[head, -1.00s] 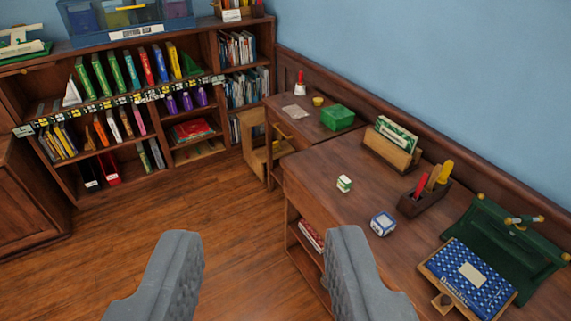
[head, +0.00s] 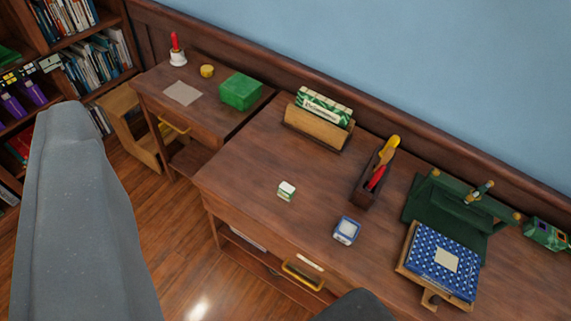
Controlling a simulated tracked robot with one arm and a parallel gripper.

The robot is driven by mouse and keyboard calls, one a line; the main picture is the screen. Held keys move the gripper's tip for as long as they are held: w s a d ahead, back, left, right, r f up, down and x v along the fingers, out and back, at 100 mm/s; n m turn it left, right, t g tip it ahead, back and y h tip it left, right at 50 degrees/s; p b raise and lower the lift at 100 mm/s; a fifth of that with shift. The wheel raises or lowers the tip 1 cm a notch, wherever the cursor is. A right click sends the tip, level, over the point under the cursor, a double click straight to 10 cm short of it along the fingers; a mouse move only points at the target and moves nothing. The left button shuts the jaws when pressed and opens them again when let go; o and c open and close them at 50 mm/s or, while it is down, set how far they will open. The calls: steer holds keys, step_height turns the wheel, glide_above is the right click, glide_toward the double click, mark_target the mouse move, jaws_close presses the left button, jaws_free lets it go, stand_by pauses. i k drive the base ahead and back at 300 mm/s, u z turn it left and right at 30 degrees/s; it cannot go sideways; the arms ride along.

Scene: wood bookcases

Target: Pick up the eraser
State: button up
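A small white block with green on its side (head: 286,191) looks like the eraser. It sits on the bare top of the wooden desk (head: 240,170), near the front edge. A blue-and-white small box (head: 346,230) lies to its right; I cannot make out what it is. My gripper (head: 210,203) is open and empty, its grey fingers wide apart. The left finger is large at the left, and only the tip of the right one shows at the bottom. The white-and-green block appears between them, beyond the fingers, and neither finger touches it.
A card holder (head: 317,138), a pen tray (head: 367,180) and a blue patterned book (head: 441,262) on a stand occupy the back and right of the desk. A lower table holds a green box (head: 240,91). A bookcase (head: 75,35) stands at the left.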

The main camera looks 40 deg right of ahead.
mark_target(286, 191)
steer(key=z, duration=0.4)
steer(key=i, duration=0.9)
steer(key=z, duration=0.6)
